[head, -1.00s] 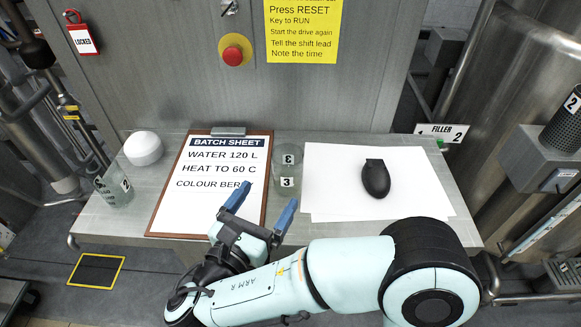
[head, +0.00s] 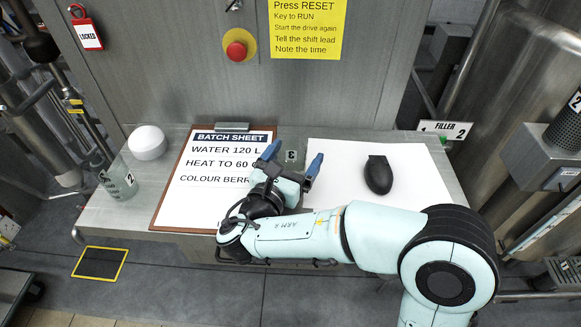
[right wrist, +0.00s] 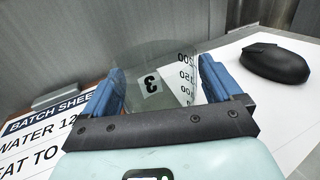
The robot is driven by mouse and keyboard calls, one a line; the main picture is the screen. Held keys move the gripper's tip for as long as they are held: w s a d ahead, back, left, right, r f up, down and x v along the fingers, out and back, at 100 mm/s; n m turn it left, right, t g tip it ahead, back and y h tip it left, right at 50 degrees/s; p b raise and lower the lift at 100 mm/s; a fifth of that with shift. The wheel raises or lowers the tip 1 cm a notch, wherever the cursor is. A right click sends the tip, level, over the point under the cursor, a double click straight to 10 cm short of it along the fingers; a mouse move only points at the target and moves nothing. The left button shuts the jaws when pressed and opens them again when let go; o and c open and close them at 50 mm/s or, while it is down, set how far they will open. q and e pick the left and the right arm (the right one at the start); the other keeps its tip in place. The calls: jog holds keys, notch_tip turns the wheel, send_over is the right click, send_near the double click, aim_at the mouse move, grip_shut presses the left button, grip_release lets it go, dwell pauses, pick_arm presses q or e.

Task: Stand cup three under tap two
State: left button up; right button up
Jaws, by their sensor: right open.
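Cup three (head: 291,155), a clear cup marked 3, stands on the steel bench between the batch sheet and the white paper. My right gripper (head: 291,160) is open, with its blue fingers on either side of the cup in the head view. In the right wrist view, cup three (right wrist: 152,82) shows upright between the open fingers (right wrist: 160,88), with its 3 label and volume marks visible; its base is hidden by the gripper. I cannot make out tap two; a FILLER sign with 1 and 2 (head: 446,130) is at the back right. My left gripper is not in view.
Another clear cup marked 2 (head: 119,181) stands at the bench's left end, near a white round object (head: 147,142). The batch sheet clipboard (head: 213,165) lies left of cup three. A black mouse-shaped object (head: 378,175) lies on white paper (head: 425,187).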

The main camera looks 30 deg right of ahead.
jog(key=c, duration=1.1)
